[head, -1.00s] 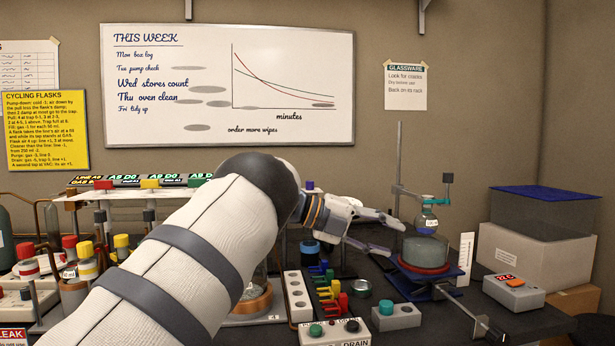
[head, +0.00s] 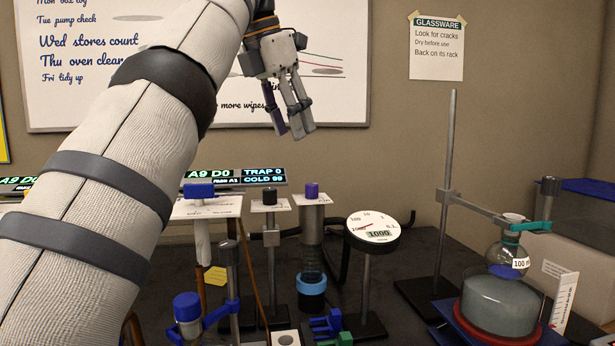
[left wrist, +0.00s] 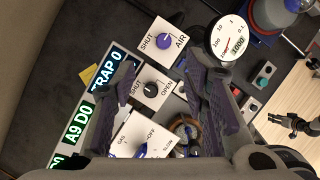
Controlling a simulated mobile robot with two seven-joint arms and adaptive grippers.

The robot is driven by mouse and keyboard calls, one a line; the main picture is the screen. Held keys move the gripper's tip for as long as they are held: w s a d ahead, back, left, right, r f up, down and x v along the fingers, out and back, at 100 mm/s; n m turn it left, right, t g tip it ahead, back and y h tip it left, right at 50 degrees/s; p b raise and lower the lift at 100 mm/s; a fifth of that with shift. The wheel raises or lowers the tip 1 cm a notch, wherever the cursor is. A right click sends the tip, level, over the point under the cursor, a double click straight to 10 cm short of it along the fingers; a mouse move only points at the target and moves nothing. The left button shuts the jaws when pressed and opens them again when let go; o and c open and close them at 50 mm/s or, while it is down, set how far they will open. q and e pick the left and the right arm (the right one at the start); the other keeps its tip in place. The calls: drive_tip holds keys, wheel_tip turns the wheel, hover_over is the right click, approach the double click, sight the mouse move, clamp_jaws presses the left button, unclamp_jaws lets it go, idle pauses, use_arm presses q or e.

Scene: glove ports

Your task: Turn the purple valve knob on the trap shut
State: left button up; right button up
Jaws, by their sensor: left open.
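The purple valve knob (head: 312,190) sits on a white plate atop a glass column with a blue ring, right of centre in the head view. In the left wrist view the purple knob (left wrist: 164,41) is on a plate marked SHUT and AIR; its pointer setting is too small to tell. My left gripper (head: 290,133) is open and empty, fingers down, high above and slightly left of the knob in the head view. In the left wrist view, a black knob (left wrist: 151,89) marked SHUT and OPEN lies between the fingers (left wrist: 163,95).
A black knob (head: 269,195) and a blue knob (head: 199,190) stand left of the purple one. A round gauge (head: 372,230) reading 1000 stands close on its right. A clamp stand (head: 447,180) holds a flask (head: 508,258) further right. A display (head: 262,176) runs behind the knobs.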

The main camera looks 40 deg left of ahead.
sight(311, 184)
use_arm(q)
drive_tip(key=x, duration=1.1)
drive_tip(key=shift+d+f, duration=0.3)
drive_tip(key=shift+f, duration=0.05)
clamp_jaws()
